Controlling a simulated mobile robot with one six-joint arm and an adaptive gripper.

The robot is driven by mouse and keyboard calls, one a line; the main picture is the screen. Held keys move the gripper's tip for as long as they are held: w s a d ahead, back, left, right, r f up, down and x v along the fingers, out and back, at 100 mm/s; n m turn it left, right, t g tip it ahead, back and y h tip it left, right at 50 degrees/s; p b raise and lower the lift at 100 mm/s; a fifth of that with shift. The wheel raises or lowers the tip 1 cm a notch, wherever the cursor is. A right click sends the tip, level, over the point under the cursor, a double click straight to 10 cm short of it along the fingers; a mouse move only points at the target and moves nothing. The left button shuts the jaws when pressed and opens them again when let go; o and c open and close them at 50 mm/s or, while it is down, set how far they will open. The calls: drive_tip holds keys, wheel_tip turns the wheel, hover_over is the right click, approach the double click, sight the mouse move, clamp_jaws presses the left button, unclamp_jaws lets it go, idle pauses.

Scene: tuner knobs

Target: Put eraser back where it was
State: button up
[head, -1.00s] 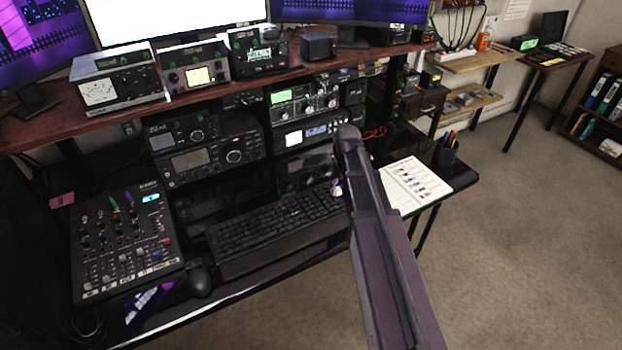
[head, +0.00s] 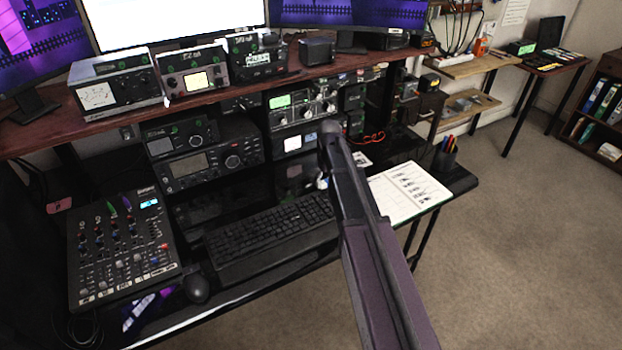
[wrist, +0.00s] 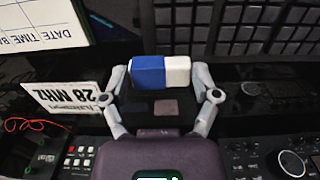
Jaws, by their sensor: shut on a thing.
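The eraser (wrist: 176,72) is a small block, blue on one half and white on the other. In the wrist view my gripper (wrist: 160,76) is shut on it, with one grey finger at each end. The eraser appears to be over the glossy black desk, between the keyboard and the radio gear. Dim patches on the desk near it look like its reflection. I cannot tell how high it is held. In the head view my own arm hides most of the gripper and the eraser; only a small pale bit shows left of the arm.
The keyboard (head: 268,236) lies beside the gripper, and the open notebook (head: 408,190) is to its right. A "28 MHz" card (wrist: 65,97) lies close to one finger. Radios (head: 205,162) stand behind. A mixer (head: 122,248), mouse (head: 197,288) and pen cup (head: 445,158) are farther off.

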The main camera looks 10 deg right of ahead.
hover_over(312, 182)
drive_tip(key=s, duration=0.1)
drive_tip(key=shift+s+d+f, duration=0.2)
drive_tip(key=shift+d+f, duration=0.1)
drive_tip(key=shift+w+a+b, duration=0.15)
drive_tip(key=shift+w+b, duration=0.15)
drive_tip(key=shift+w, duration=0.15)
drive_tip(key=shift+w+a+f, duration=0.15)
drive_tip(key=shift+w+f, duration=0.1)
drive_tip(key=shift+w, duration=0.05)
drive_tip(key=shift+s+f+b, duration=0.15)
drive_tip(key=shift+f+b, duration=1.45)
drive_tip(key=shift+b, duration=0.2)
drive_tip(key=shift+f, duration=0.2)
drive_tip(key=o, duration=0.8)
drive_tip(key=shift+r, duration=0.1)
drive_tip(key=shift+r, duration=0.15)
wheel_tip(312, 182, up, 12)
drive_tip(key=p, duration=1.2)
